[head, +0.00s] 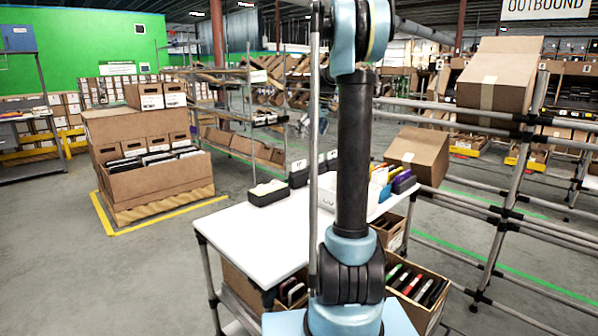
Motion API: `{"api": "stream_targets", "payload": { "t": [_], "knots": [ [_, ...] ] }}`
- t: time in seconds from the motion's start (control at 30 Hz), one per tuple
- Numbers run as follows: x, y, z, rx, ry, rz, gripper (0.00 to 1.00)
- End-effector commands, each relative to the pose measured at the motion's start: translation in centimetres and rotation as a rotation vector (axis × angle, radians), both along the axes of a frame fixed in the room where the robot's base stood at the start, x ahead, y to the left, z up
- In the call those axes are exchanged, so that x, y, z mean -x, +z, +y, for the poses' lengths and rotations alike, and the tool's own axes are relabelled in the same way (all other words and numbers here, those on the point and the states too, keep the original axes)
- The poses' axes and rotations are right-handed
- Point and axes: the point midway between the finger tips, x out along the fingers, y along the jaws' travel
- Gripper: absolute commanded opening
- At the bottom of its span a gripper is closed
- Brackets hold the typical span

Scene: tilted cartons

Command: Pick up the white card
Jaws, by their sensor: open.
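I cannot pick out the white card with certainty in the head view. A black bin (267,194) on the white table holds something pale at its top, too small to identify. My gripper is out of the picture. My own arm stands upright in front of the table and hides part of its top and of the things at its back.
The white table (240,225) is mostly bare at its front left. A white bin (327,192) and coloured folders (402,181) stand at its back. Open cartons (424,290) sit below. A metal pipe rack (508,215) with tilted cartons stands right. Open floor lies left.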

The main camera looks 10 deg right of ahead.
Motion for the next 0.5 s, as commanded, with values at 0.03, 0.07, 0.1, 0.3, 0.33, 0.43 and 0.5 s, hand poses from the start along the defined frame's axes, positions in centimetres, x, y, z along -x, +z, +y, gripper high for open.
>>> {"api": "stream_targets", "payload": {
  "t": [0.03,0.07,0.1,0.3,0.33,0.43,0.5],
  "knots": [
    [-0.4,-0.1,-0.1,0.0,0.003,-0.002,0.98],
    [-0.6,-0.2,-0.1,0.0,0.005,-0.002,0.98],
    [-0.7,-0.5,0.0,0.0,0.007,-0.003,0.98],
    [-1.7,-3.3,0.7,0.0,0.007,-0.003,0.98],
    [-1.8,-3.8,0.8,0.0,0.007,-0.003,0.98],
    [-2.4,-5.4,1.2,0.0,0.007,-0.003,0.98],
    [-2.8,-6.5,1.5,-0.001,0.007,-0.003,0.98]
  ]
}}
